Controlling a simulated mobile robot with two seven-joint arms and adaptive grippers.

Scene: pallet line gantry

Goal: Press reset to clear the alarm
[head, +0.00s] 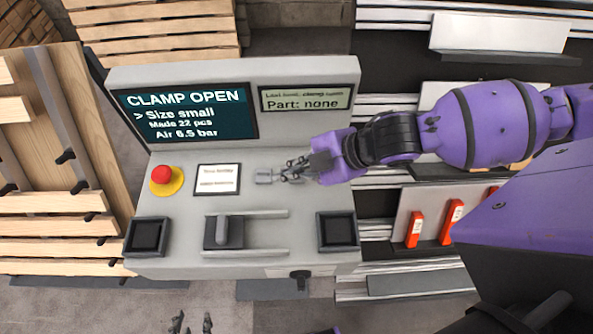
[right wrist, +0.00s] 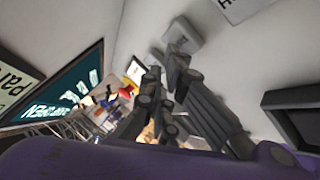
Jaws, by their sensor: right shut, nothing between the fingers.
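The grey control panel (head: 300,210) fills the middle of the head view. Its large screen (head: 185,112) reads CLAMP OPEN, Size small, Made 22 pcs, Air 6.5 bar. A smaller display (head: 306,97) reads Part: none. A small grey square block (head: 264,176), possibly a button, sits on the panel face; no reset label is readable. My right gripper (head: 284,174) is shut and empty, its tips right beside this block; contact cannot be told. The right wrist view shows the block (right wrist: 182,31) near the fingertips (right wrist: 166,66). My left gripper (head: 191,323) is open at the bottom edge, apart from the panel.
A red mushroom button (head: 162,174) on a yellow base stands left of a white label (head: 217,179). Two black square pads (head: 147,237) (head: 337,232) flank a grey slide handle (head: 223,231). Wooden pallets (head: 55,220) stand left; orange-red parts (head: 452,222) stand right.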

